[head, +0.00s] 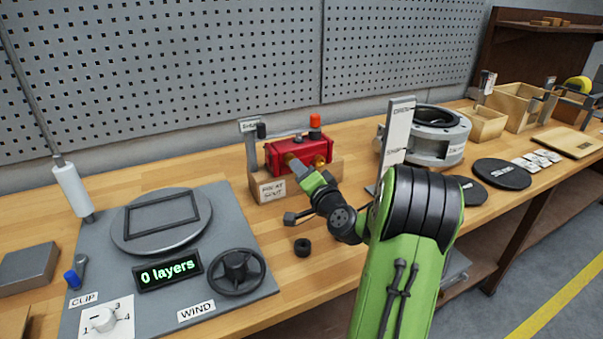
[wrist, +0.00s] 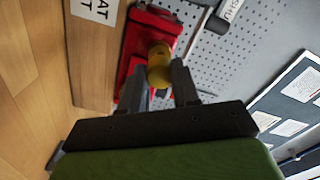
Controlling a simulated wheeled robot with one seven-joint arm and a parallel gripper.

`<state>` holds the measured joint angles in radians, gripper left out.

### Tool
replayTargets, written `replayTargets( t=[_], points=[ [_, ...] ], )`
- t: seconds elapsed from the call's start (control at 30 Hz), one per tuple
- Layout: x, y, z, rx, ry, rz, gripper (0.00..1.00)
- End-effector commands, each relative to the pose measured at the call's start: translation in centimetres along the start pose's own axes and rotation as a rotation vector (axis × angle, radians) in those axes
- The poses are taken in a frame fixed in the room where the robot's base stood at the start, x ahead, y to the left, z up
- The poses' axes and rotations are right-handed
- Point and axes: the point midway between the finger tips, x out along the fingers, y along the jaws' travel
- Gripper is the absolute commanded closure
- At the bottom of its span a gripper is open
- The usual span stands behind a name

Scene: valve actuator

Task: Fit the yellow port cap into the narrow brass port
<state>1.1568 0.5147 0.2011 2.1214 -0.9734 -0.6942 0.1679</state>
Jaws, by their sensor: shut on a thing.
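The red valve actuator (head: 285,152) sits on a wooden block at the back of the bench. A brass port (head: 320,161) shows at the right of its front face. My gripper (head: 298,166) is at the left part of that face. In the wrist view, my gripper (wrist: 162,85) is shut on the yellow port cap (wrist: 158,74), which lies between the fingertips. The cap is right up against the red body (wrist: 134,52) in this view. The port behind the cap is hidden, and I cannot tell whether the cap is inside it.
The wooden block (head: 267,190) carries a white label. An upright sign (head: 397,135) and a grey round housing (head: 430,135) stand to the right. A small black ring (head: 302,246) lies in front on the bench. A winding station with a handwheel (head: 237,270) is at the left.

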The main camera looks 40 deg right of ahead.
Motion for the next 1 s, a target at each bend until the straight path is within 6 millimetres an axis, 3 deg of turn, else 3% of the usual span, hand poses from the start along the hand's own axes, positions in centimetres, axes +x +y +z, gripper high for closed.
replayTargets(
  t=[1.0],
  points=[
    [1.3,-0.1,0.0,0.000,-0.001,0.000,0.98]
  ],
)
